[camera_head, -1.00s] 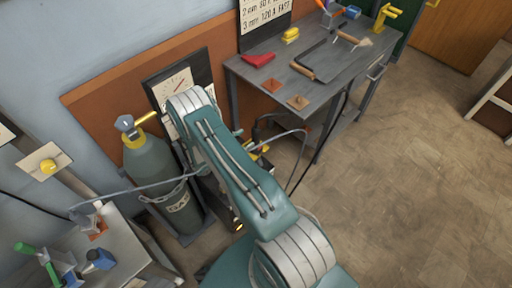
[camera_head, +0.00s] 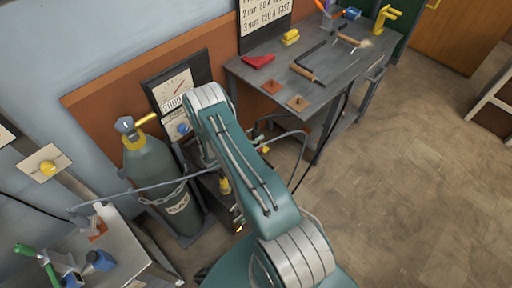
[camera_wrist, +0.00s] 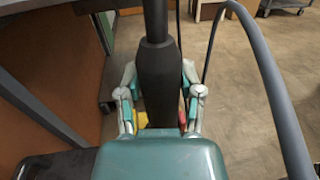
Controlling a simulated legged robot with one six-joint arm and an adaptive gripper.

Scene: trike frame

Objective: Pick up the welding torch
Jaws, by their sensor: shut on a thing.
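The welding torch (camera_wrist: 157,75) shows in the wrist view as a thick, dark, upright handle with a narrower dark stem above it. My gripper (camera_wrist: 162,105) has one finger on each side of the handle and is shut on it. My gripper's teal body covers the handle's lower end. In the head view my arm hides the gripper, and I cannot make out the torch there.
A grey workbench (camera_head: 337,83) with several tools stands at the back right. A grey gas cylinder (camera_head: 163,175) stands left of my arm. A grey hose (camera_wrist: 270,80) loops beside the torch. Floor on the right is open.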

